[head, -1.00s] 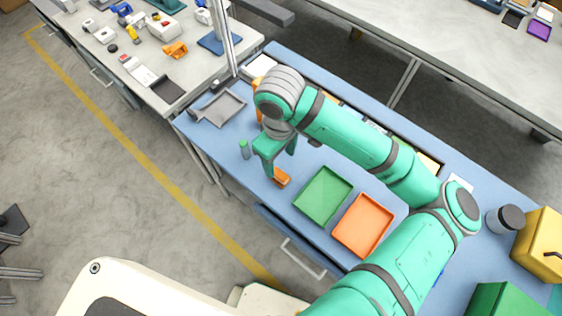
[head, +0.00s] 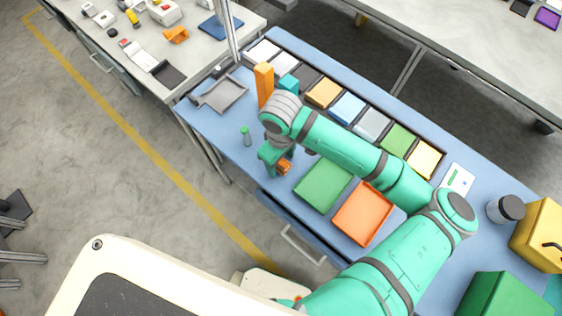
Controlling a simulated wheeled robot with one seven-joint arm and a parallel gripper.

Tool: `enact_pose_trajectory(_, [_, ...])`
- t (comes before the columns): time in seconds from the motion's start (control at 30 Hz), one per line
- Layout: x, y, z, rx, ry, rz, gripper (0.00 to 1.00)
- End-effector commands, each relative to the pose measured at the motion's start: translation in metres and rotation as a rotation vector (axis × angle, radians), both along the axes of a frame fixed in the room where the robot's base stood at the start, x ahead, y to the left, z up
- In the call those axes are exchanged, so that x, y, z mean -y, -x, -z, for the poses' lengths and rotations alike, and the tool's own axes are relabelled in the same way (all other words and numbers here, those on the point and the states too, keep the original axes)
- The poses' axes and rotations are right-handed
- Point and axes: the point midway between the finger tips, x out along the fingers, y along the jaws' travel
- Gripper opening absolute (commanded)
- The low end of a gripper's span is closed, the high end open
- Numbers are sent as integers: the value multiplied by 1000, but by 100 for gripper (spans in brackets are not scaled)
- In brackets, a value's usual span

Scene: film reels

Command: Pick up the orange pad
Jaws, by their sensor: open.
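A small orange block (head: 285,167), which looks like the orange pad, is on the blue bench, left of the green tray. My gripper (head: 277,162) points down over it, open, with its teal fingers at the block. The fingers hide part of the block, and I cannot tell whether they touch it.
A green tray (head: 323,187) and an orange tray (head: 363,214) lie right of my gripper. Behind are a tall orange block (head: 264,84) and a row of coloured bins (head: 347,108). A grey tray (head: 222,95) lies at the bench's far left.

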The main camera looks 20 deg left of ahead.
Motion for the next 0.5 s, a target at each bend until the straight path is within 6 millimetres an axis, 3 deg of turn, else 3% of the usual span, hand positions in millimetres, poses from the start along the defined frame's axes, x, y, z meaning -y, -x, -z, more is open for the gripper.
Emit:
enact_pose_trajectory(0.2, [0, 0, 1, 0, -1, 0, 56])
enact_pose_trajectory(0.4, [0, 0, 1, 0, -1, 0, 12])
enact_pose_trajectory(0.5, [0, 0, 1, 0, -1, 0, 12])
